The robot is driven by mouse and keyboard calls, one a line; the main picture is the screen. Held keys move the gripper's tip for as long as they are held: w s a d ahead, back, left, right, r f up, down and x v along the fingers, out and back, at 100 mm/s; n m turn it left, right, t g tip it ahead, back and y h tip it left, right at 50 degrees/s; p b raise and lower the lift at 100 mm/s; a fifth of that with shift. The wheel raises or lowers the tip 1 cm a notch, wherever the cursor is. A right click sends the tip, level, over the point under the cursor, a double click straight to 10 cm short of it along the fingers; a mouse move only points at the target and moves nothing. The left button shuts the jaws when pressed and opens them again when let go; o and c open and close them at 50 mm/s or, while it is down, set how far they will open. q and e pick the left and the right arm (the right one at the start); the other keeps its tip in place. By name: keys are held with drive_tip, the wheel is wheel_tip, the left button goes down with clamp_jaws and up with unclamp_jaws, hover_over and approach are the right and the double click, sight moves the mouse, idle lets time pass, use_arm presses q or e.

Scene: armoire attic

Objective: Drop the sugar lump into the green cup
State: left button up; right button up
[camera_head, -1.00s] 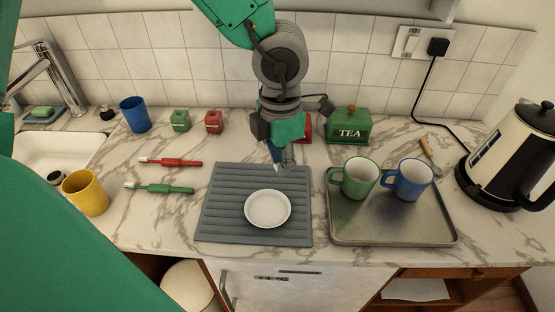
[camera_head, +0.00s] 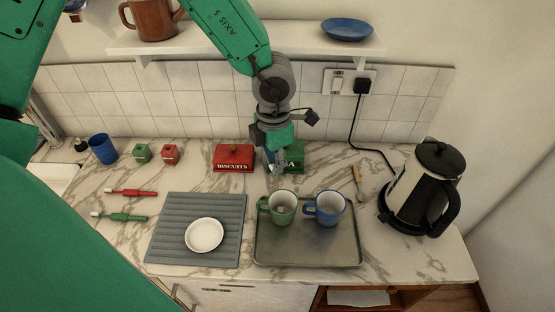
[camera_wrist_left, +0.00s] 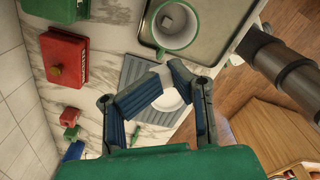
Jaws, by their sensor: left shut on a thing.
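The green cup (camera_head: 283,208) stands upright on the left part of a metal tray (camera_head: 308,248); its rim and inside also show at the top of the left wrist view (camera_wrist_left: 176,44). My left gripper (camera_head: 276,167) is behind the green cup and above counter level, in front of the green tea tin. In the left wrist view its blue-padded fingers (camera_wrist_left: 163,78) are closed on a small whitish piece, the sugar lump (camera_wrist_left: 161,71), partly hidden by the pads. The lump cannot be made out in the head view. My right gripper is not in view.
A blue cup (camera_head: 327,207) stands close to the right of the green cup. The tea tin (camera_head: 295,155) and red biscuits tin (camera_head: 233,158) stand behind. A white plate (camera_head: 204,234) lies on a grey mat (camera_head: 170,212). A kettle (camera_head: 420,190) stands right; a shelf (camera_head: 240,40) hangs above.

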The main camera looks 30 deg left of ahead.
use_arm(q)
drive_tip(key=shift+d+f, duration=0.55)
drive_tip(key=f+b, duration=0.2)
drive_tip(key=f, duration=0.1)
drive_tip(key=f+b, duration=0.1)
drive_tip(key=shift+a+f, duration=0.3)
drive_tip(key=shift+f, duration=0.1)
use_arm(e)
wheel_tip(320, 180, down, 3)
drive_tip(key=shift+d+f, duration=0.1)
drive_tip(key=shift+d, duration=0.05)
use_arm(q)
drive_tip(key=o, duration=1)
drive_tip(key=shift+d+r, duration=0.1)
drive_tip(key=shift+d, duration=0.15)
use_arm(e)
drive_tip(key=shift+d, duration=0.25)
use_arm(q)
drive_tip(key=shift+r, duration=0.1)
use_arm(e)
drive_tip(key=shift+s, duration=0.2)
